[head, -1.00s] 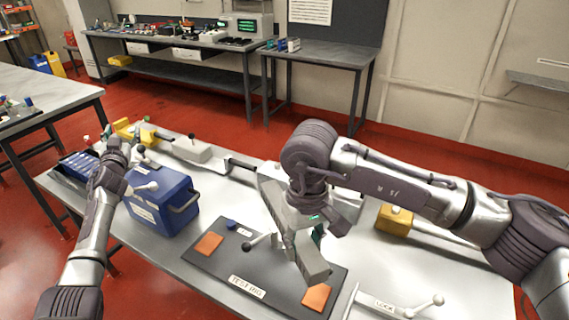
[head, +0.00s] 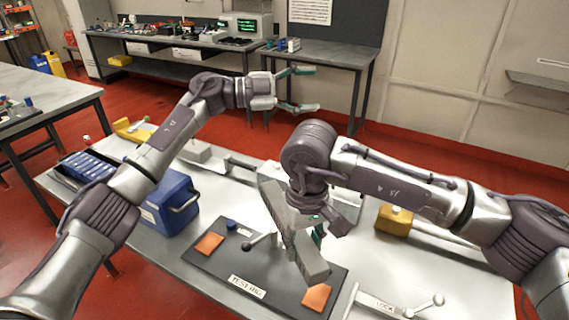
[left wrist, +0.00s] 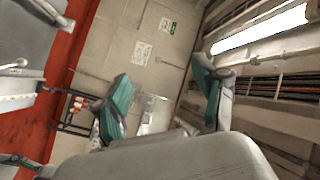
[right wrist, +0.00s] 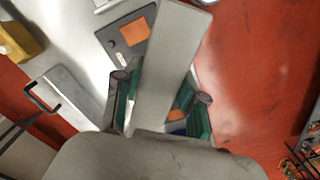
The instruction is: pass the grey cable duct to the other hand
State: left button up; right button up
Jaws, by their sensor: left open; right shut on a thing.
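The grey cable duct (head: 313,264) is a long grey bar held at a slant above the dark test-rig mat (head: 213,268). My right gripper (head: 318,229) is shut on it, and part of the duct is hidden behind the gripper. In the right wrist view the duct (right wrist: 169,65) runs up between the green-padded fingers (right wrist: 163,110). My left gripper (head: 303,89) is open and empty, raised above the far side of the bench, well apart from the duct. The left wrist view shows its spread fingers (left wrist: 162,88) with nothing between them.
A blue box (head: 172,212) with a handle stands left of the mat, partly behind my left arm. A yellow block (head: 394,219) is on the right. A lever marked LOCK (head: 385,305) lies at the near edge. The mat bears orange patches (head: 209,244).

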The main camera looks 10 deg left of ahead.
pick_arm(q)
jog(key=s+d+f+m+g+y, duration=0.55)
jog(key=s+g+y, duration=0.2)
jog(key=s, duration=0.25)
jog(key=s+a+f+y, duration=0.1)
jog(key=a+y, duration=0.1)
jog(key=s+a+f+g+y, duration=0.1)
jog(key=s+a+f+y, duration=0.1)
jog(key=a+y, duration=0.1)
jog(key=s+a+f+n+g+y, duration=0.1)
jog(key=s+a+y, duration=0.1)
jog(key=shift+s+a+f, duration=0.1)
jog(key=shift+a+f, duration=0.05)
jog(key=shift+f, duration=0.2)
jog(key=x, duration=1.1)
jog(key=shift+f, duration=0.1)
jog(key=shift+c, duration=0.2)
